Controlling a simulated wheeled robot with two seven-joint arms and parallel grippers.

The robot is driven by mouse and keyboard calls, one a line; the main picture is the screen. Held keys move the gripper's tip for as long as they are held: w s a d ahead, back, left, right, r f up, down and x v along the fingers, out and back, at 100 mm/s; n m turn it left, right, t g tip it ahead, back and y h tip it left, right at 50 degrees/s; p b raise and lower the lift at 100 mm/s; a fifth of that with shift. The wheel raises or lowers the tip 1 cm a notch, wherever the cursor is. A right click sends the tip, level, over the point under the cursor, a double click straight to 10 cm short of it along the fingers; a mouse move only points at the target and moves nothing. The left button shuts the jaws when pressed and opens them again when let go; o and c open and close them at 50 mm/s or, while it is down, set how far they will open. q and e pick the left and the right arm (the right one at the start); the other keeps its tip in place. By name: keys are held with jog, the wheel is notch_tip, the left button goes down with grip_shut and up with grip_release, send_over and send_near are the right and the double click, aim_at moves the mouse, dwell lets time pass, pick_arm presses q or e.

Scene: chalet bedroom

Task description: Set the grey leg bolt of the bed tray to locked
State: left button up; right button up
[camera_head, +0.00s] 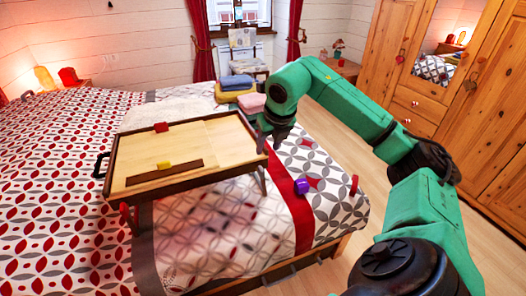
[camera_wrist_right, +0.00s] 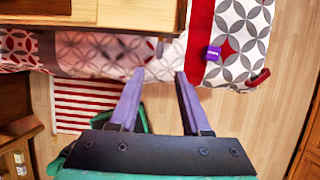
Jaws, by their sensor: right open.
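The wooden bed tray (camera_head: 215,145) stands on its legs on the bed, and part of its wood shows at the upper left of the right wrist view (camera_wrist_right: 115,46). A red piece (camera_head: 161,127) is at its back rim, a yellow piece (camera_head: 164,165) is on its dark front strip, and a red knob (camera_head: 125,208) is by its front left leg. My left gripper is out of view.
The bed (camera_head: 60,190) has a patterned cover. A purple cube (camera_head: 302,187) and a red object (camera_head: 354,185) lie right of the tray. Folded towels (camera_head: 236,83) are behind it. Wooden floor is free between the bed and the wardrobe (camera_head: 490,100).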

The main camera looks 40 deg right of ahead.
aim_at(261, 168)
jog(key=x, duration=1.4)
jog(key=shift+w+f+p, duration=0.1)
jog(key=shift+f+p, duration=0.15)
jog(key=shift+p, duration=0.15)
grip_shut()
dwell(0.5)
